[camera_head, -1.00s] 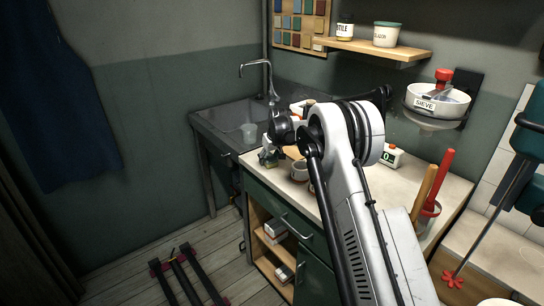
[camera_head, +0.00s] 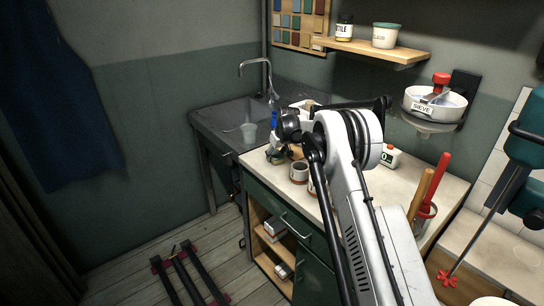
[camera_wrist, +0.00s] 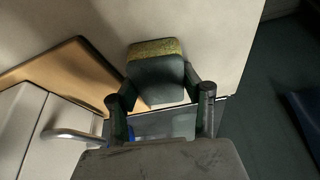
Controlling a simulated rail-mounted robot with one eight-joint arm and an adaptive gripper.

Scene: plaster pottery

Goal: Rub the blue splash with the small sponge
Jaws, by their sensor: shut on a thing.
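The small sponge (camera_wrist: 153,48), yellow along its far edge with a dark grey body, shows in the wrist view. My gripper (camera_wrist: 160,82) is shut on it, one finger on each side. The sponge is over or against the pale worktop; I cannot tell whether it touches. In the head view my gripper (camera_head: 276,155) is over the left end of the counter (camera_head: 430,175), beside the sink, partly hidden by my arm.
A brown board (camera_wrist: 60,75) and a pale object with a curved handle (camera_wrist: 72,135) lie left of the sponge. Small cups (camera_head: 299,172) stand near my gripper. A sink (camera_head: 225,125) is to the left. A blue upright item (camera_head: 274,119) stands behind my wrist.

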